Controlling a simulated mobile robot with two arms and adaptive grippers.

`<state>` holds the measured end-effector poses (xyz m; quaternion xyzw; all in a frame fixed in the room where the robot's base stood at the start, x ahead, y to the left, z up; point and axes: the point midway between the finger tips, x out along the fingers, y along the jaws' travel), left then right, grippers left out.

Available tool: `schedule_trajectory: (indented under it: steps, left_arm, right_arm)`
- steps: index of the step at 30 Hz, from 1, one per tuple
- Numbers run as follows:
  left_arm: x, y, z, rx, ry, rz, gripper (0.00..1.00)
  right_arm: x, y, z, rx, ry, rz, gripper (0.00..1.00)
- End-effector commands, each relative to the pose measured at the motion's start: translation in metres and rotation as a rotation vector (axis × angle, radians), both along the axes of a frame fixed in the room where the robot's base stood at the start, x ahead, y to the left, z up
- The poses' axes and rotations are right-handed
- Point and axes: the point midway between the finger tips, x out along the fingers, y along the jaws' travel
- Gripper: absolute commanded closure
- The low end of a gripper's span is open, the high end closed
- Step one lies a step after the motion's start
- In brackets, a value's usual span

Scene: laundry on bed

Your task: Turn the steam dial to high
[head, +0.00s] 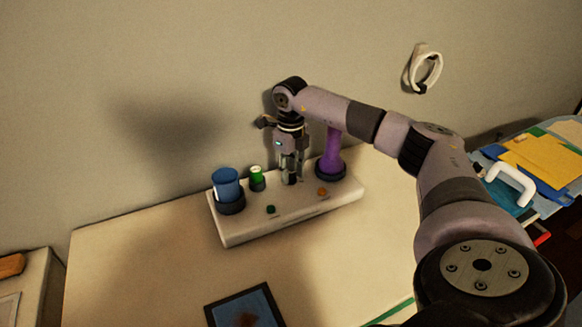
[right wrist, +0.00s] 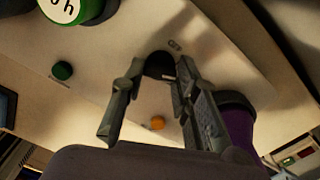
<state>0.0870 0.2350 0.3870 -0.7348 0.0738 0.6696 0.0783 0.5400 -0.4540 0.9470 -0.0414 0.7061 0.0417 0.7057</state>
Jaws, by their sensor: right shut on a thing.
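A white console (head: 240,228) stands on the table against the wall. A black dial (right wrist: 160,64) with a light pointer mark sits on its top panel, with a small printed label beside it that I cannot read clearly. My right gripper (head: 291,179) points down onto the console, between the green-capped piece and the purple piece. In the right wrist view the right gripper (right wrist: 157,66) has its fingertips on either side of the dial, shut on it. In the head view the fingers mostly hide the dial. My left gripper is not in view.
A blue cup (head: 226,183) and a green piece (head: 257,176) stand on the console's left, a purple piece (head: 330,155) on its right. Green (head: 271,209) and orange (head: 322,191) buttons line its front. A dark-framed picture (head: 243,307) lies in front; the tabletop (head: 130,262) left is clear.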

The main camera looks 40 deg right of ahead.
Motion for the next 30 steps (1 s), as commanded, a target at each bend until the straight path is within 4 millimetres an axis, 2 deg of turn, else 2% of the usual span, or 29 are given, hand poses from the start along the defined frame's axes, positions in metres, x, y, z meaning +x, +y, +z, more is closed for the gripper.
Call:
schedule_trajectory:
  steps: [18,30]
  left_arm:
    - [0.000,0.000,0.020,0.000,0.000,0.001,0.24]
    - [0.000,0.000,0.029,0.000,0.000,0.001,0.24]
  right_arm:
    - [0.000,-0.001,0.002,0.000,-0.002,-0.583,1.00]
    - [0.001,-0.001,0.002,0.000,-0.004,-0.864,1.00]
